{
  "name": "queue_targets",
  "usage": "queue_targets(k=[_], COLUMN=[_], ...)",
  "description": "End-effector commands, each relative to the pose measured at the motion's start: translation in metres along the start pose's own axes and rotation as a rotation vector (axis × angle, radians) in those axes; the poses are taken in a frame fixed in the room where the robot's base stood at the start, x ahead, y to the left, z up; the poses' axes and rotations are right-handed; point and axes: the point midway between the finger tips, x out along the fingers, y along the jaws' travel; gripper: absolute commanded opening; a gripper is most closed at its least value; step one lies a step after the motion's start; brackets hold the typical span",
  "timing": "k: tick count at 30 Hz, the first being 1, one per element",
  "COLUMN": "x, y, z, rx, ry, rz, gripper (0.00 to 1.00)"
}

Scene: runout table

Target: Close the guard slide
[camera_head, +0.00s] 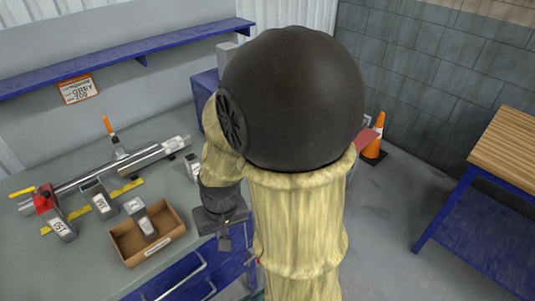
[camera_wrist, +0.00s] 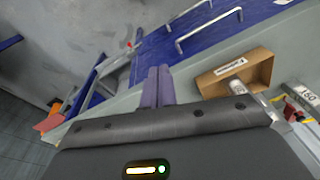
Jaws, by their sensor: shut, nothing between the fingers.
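No part is plainly marked as the guard slide, and I cannot tell which one it is. Blue fronts with pale bar handles (camera_head: 184,280) show below the table's front edge; the handles (camera_wrist: 210,31) also show in the wrist view. A steel rail (camera_head: 125,166) with an orange-handled lever (camera_head: 109,126) runs along the table top. My gripper (camera_head: 224,243) is shut and empty, pointing down by the table's front edge, right of the cardboard box. Its closed fingers (camera_wrist: 157,84) show in the wrist view. My arm hides the table's right end.
An open cardboard box (camera_head: 128,257) holds a grey block (camera_head: 141,217). A red clamp (camera_head: 44,199) and grey labelled blocks stand along the rail. A blue shelf (camera_head: 120,57) crosses the wall. An orange cone (camera_head: 373,147) and a wood-topped bench (camera_head: 510,150) stand right, with clear floor between.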

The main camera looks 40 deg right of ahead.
Motion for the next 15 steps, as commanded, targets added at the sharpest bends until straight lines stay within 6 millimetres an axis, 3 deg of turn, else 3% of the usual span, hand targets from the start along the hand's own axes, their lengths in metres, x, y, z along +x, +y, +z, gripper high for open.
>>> queue_targets(k=[8,15], x=[0.041,0.059], y=[0.021,0.029], z=[0.009,-0.011], rx=[0.56,1.035], ry=[-0.263,-0.43], rz=[-0.191,-0.475], gripper=[0.0,0.0])
